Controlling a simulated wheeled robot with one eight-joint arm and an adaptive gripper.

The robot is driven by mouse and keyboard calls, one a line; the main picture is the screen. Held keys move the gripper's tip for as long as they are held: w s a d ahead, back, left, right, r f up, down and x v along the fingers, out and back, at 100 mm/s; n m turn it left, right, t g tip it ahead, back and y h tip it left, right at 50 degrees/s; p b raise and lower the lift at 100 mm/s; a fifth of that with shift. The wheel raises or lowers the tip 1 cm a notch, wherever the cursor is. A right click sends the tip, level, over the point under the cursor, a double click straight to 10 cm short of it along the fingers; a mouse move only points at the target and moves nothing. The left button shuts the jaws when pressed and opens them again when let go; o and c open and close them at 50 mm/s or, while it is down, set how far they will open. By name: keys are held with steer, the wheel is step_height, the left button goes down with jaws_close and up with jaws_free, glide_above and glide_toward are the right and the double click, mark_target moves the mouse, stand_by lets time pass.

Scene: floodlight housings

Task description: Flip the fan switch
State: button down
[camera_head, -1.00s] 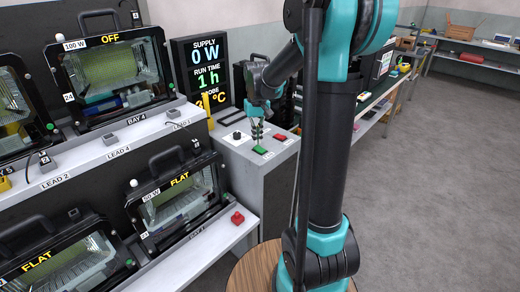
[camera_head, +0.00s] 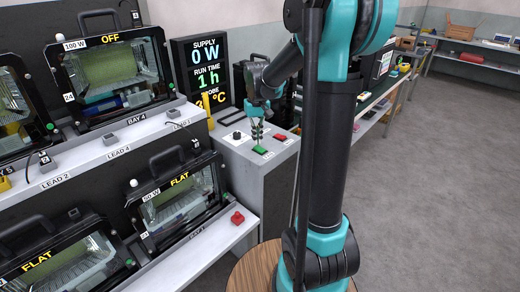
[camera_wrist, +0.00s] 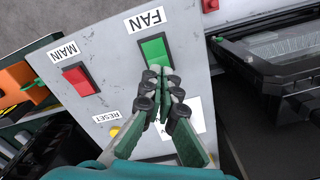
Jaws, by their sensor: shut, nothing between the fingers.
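The fan switch (camera_wrist: 154,50) is a green rocker under the label FAN, on a light grey panel (camera_wrist: 115,40) in the wrist view. In the head view the green switch (camera_head: 261,150) sits on top of the grey control box (camera_head: 245,158). My gripper (camera_wrist: 165,72) is shut and empty, its fingertips at the lower edge of the green switch in the wrist view. I cannot tell whether the tips touch it. In the head view my gripper (camera_head: 258,138) points down just over the switch.
A red MAIN switch (camera_wrist: 80,80) lies left of the green one in the wrist view. A yellow RESET button (camera_wrist: 115,131) is nearby, partly behind my gripper. A black knob (camera_head: 237,134) is on the box. Floodlights stand on the left shelves; a display (camera_head: 205,70) stands behind.

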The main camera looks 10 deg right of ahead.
mark_target(257, 147)
steer(key=shift+f, duration=1.05)
stand_by(0.9)
steer(key=shift+r, duration=3.5)
steer(key=s+d+f+t, duration=0.2)
steer(key=s+f, duration=0.5)
steer(key=s, duration=0.4)
steer(key=s+d+f+m+t, duration=0.1)
steer(key=s+d+f+t, duration=0.1)
steer(key=s+f, duration=0.4)
steer(key=s, duration=0.5)
steer(key=shift+f, duration=0.35)
